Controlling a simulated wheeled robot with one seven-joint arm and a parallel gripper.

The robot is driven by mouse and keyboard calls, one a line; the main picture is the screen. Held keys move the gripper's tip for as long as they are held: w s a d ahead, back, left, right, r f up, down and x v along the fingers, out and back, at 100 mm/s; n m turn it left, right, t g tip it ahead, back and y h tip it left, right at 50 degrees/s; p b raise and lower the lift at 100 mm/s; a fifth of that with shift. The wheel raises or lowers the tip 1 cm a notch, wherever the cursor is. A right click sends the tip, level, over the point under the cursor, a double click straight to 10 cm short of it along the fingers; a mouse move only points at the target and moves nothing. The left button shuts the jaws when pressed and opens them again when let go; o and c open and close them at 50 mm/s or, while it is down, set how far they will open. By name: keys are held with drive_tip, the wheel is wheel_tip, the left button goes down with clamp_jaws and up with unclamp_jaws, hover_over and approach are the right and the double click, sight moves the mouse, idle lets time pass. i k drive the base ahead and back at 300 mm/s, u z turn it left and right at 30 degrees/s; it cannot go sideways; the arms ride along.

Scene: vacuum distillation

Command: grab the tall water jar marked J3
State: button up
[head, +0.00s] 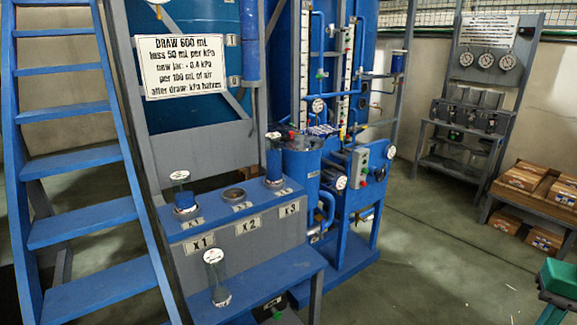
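Three clear, tall jars with round white tags at their tops stand at the blue bench. One jar (182,193) is at the x1 place on the upper ledge, and another jar (273,166) is at the x3 place. A third jar (217,278) stands upright on the lower blue shelf (262,290). The tag writing is too small to read, so I cannot tell which is J3. The x2 place (234,194) shows a round seat with no jar. My gripper is not in view, and no jar is seen held.
Blue stairs (80,158) stand at the left, close to the bench. A sign (180,66) reads "DRAW 600 mL". Blue pump equipment (345,205) stands right of the bench.

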sight(273, 139)
drive_tip(key=z, duration=1)
drive_tip(key=i, duration=2.65)
drive_tip(key=u, duration=3.9)
